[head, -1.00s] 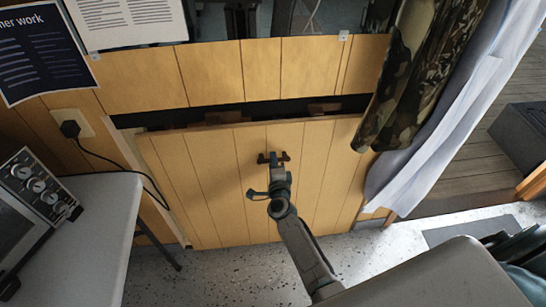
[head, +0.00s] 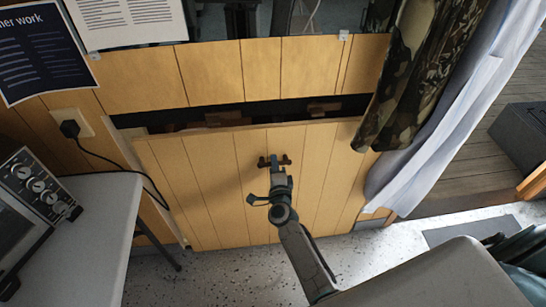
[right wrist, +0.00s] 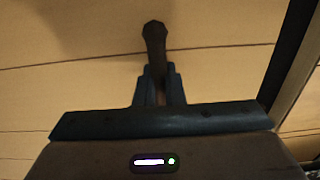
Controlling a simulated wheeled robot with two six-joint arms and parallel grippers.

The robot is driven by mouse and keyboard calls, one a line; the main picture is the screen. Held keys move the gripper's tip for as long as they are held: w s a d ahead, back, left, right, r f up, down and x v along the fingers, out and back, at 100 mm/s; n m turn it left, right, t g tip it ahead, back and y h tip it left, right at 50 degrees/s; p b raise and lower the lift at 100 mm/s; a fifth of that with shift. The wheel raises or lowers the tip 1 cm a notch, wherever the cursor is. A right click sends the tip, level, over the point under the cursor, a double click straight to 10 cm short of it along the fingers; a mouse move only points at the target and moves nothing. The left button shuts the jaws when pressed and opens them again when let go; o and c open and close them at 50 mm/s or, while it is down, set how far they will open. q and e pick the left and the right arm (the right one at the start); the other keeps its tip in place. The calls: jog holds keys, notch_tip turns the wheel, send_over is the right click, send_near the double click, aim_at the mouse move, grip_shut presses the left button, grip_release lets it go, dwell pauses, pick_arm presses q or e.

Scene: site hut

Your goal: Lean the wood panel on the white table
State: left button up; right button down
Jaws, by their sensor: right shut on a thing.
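My right gripper (head: 276,166) is shut on this handle; the right wrist view shows the blue fingers (right wrist: 159,88) on either side of the dark handle stem (right wrist: 154,40). The panel's back is hidden. My left gripper is not in view.
A device with knobs (head: 30,205) stands on the white table. Camouflage cloth (head: 412,80) and a white curtain (head: 440,110) hang close to the panel's right side. Speckled floor (head: 225,275) is clear below.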

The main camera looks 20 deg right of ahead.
jog(key=shift+s+d+r+p, duration=0.1)
jog(key=shift+s+r+p, duration=0.2)
jog(key=shift+s, duration=0.55)
jog(key=shift+s+d+r+p, duration=0.15)
jog(key=shift+s+r, duration=0.15)
jog(key=shift+s, duration=0.55)
jog(key=shift+a, duration=0.1)
jog(key=shift+s+r, duration=0.2)
jog(key=shift+s, duration=0.7)
jog(key=shift+s+r, duration=0.15)
jog(key=shift+s, duration=0.7)
jog(key=shift+s+r+p, duration=0.15)
jog(key=shift+s+r, duration=0.05)
jog(key=shift+s, duration=0.7)
jog(key=shift+s+r+p, duration=0.15)
jog(key=shift+s, duration=0.7)
